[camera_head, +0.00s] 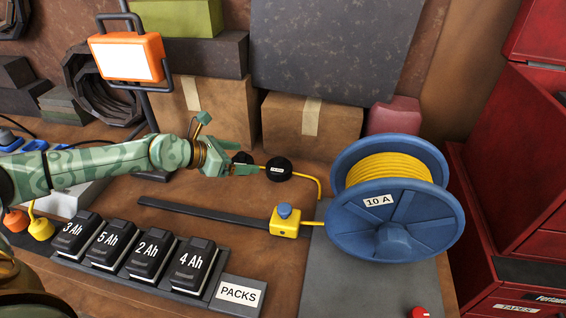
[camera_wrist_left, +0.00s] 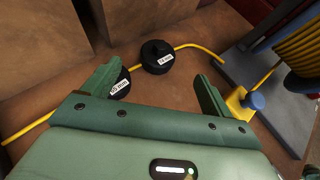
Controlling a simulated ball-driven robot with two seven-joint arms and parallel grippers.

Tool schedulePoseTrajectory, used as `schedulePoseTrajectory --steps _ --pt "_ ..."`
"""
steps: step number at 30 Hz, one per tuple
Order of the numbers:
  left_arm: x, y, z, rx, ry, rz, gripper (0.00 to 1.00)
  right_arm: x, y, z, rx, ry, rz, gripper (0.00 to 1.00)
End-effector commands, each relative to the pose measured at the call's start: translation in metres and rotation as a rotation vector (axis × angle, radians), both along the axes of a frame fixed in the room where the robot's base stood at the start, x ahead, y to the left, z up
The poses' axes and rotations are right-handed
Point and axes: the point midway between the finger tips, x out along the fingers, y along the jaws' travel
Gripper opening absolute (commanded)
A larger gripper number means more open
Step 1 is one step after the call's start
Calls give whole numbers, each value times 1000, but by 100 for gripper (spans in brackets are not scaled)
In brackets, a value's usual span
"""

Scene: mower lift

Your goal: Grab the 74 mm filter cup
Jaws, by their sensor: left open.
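My left gripper (camera_head: 246,165) reaches in from the left over the bench, open, with nothing between its fingers. Two round black cups lie by the yellow cord in front of the cardboard boxes. The right-hand black cup (camera_head: 278,169) has a white label too small to read surely; in the left wrist view this cup (camera_wrist_left: 157,57) sits just beyond the gap between the fingers. The other black cup (camera_head: 241,159) is partly hidden by my gripper; in the left wrist view this labelled cup (camera_wrist_left: 121,84) is close to the left finger, partly covered. My right gripper is not in view.
A blue cable reel (camera_head: 393,218) with yellow cord stands right, a yellow box with a blue knob (camera_head: 285,222) in front. Battery packs (camera_head: 187,265) line the front. A dark flat bar (camera_head: 200,211) lies between. Cardboard boxes (camera_head: 310,135) close off the back.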

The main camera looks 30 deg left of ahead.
Motion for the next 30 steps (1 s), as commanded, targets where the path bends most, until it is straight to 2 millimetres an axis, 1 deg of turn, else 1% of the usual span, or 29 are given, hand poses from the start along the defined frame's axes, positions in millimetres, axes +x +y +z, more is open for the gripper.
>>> schedulePoseTrajectory --steps 1,3,6,9,14,17,21,24,30 --pt "11 -7 -4 -5 -5 -1 85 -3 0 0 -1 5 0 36" --pt "25 -15 -14 -5 -3 -1 85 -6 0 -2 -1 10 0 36" --pt "42 -25 -27 -3 -3 0 85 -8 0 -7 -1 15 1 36" --pt "55 -32 -37 -2 0 0 85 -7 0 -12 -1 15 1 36" --pt "64 -38 -42 -1 0 0 85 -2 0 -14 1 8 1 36" --pt "72 -43 -50 -2 1 -1 85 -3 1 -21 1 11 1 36" --pt "89 -54 -66 -3 2 1 85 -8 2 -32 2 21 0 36" --pt "98 -58 -70 -2 1 1 85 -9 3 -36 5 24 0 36" --pt "101 -59 -68 -1 -1 1 85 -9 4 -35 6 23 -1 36"
